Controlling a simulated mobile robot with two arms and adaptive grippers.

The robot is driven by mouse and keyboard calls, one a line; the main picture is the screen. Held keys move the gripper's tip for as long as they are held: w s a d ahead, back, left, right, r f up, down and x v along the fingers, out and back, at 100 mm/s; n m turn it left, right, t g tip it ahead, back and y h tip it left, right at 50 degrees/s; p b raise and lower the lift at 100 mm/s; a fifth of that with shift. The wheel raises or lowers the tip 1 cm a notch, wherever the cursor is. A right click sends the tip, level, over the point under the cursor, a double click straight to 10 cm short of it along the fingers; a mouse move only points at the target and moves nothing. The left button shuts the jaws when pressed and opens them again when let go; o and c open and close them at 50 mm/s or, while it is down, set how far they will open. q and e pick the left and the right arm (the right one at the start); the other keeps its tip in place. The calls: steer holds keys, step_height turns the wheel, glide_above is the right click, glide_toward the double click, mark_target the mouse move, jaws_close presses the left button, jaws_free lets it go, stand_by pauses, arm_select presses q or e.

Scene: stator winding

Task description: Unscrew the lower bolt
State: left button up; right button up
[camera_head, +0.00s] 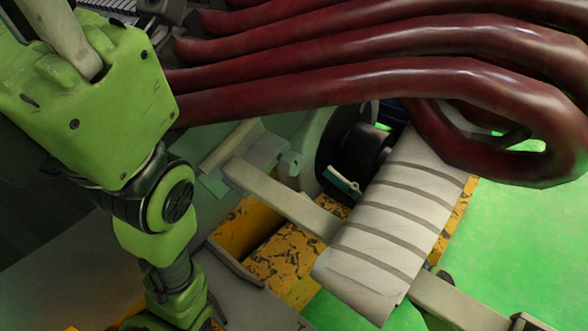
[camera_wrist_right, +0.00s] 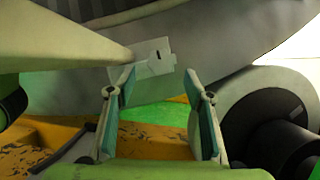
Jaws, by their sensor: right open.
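I cannot tell whether that mark is the lower bolt; no bolt shows clearly in either view. My left gripper is out of view.
Thick dark red coils (camera_head: 370,85) cross the top of the head view. A white banded roll (camera_head: 395,225) lies slanted beneath them. A black cylinder (camera_wrist_right: 285,145) is close to the right finger. Worn yellow surfaces (camera_head: 285,255) lie below; green floor (camera_head: 530,240) is clear at right.

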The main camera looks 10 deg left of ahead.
steer(key=b+x, duration=0.1)
steer(key=x, duration=0.6)
steer(key=shift+w+a+r+b, duration=0.1)
steer(key=shift+a+b, duration=0.05)
steer(key=shift+b, duration=0.15)
steer(key=c, duration=1.1)
